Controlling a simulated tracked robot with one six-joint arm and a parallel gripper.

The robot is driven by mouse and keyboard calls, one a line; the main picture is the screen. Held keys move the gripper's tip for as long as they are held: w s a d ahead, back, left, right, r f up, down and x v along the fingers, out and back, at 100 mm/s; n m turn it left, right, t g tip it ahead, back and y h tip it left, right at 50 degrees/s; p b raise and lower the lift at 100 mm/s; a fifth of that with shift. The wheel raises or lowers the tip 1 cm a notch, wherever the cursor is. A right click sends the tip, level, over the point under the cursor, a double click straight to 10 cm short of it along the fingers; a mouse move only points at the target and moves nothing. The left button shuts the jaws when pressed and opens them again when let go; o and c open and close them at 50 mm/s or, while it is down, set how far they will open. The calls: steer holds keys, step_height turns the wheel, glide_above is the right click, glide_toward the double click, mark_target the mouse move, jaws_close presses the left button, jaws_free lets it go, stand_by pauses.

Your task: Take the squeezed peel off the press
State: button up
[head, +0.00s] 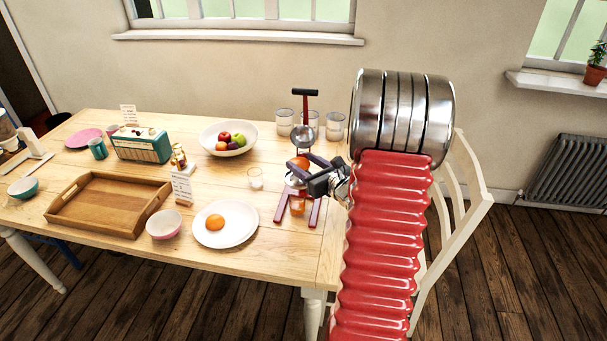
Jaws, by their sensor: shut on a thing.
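The press (306,137) stands near the right end of the wooden table, with a dark-handled lever raised at its top and dark red legs at its base. An orange peel half (301,162) shows at the press, between the fingers of my gripper (299,169). My gripper reaches in from the right and is shut on the peel. The fingers cover part of the peel and the press cone, so I cannot tell whether the peel still touches the press. A glass with orange juice (298,205) stands under the press.
A white plate with an orange half (215,223) lies to the left, beside a pink bowl (163,225). A fruit bowl (228,150), wooden tray (70,214) and radio (141,145) are further left.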

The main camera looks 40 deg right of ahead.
mark_target(304, 165)
steer(key=shift+r, duration=2.2)
